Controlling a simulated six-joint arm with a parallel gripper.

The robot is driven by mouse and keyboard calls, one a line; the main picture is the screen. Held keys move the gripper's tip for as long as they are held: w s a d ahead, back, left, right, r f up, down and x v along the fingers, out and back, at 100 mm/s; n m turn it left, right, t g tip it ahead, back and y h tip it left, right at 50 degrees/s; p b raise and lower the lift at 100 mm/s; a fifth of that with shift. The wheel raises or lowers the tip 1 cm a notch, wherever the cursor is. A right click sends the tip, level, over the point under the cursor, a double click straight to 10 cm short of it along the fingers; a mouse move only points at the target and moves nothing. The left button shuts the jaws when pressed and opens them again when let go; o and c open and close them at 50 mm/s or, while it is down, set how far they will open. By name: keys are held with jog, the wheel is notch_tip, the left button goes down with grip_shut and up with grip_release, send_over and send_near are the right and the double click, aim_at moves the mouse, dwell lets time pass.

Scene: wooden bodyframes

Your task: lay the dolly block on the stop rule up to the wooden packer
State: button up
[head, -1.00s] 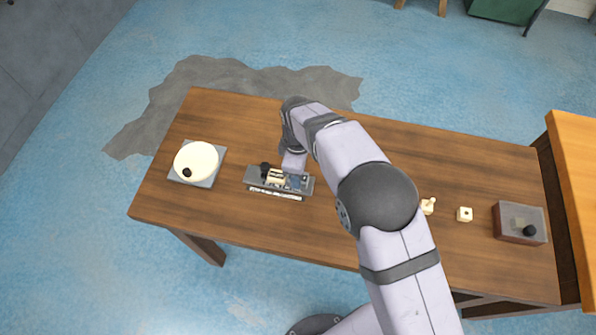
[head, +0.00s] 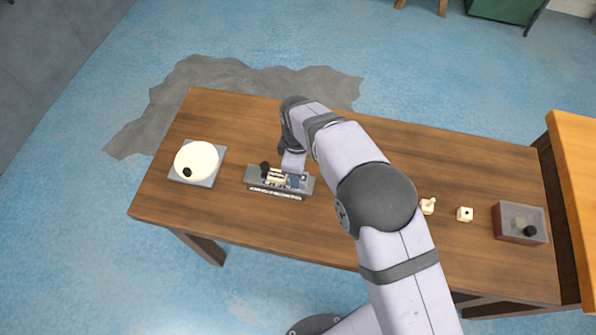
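A grey rail with a white graduated strip along its front edge, which looks like the stop rule (head: 251,177), lies on the wooden table left of centre. Small cream pieces (head: 274,177), a black knob (head: 265,169) and a dark blue piece (head: 296,182) show on or just above it. I cannot tell which of these is the dolly block and which the wooden packer. My gripper (head: 282,177) points down over the rail among these pieces. Its fingers are too small and too hidden to tell whether they are open or hold something.
A cream disc (head: 197,159) with a black knob sits on a grey plate (head: 206,182) at the left. Two small cream pieces (head: 428,206) (head: 465,214) and a reddish-brown box (head: 508,231) stand at the right. The table between rail and plate is clear. My arm hides the table's middle.

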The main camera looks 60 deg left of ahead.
jog(key=shift+s+a, duration=0.25)
jog(key=shift+a, duration=0.05)
dwell(0.8)
jog(key=o, duration=1.3)
jog(key=shift+c, duration=0.2)
jog(key=shift+d, duration=0.1)
jog(key=shift+r+b, duration=1.4)
jog(key=shift+r, duration=2.3)
jog(key=shift+w, duration=0.1)
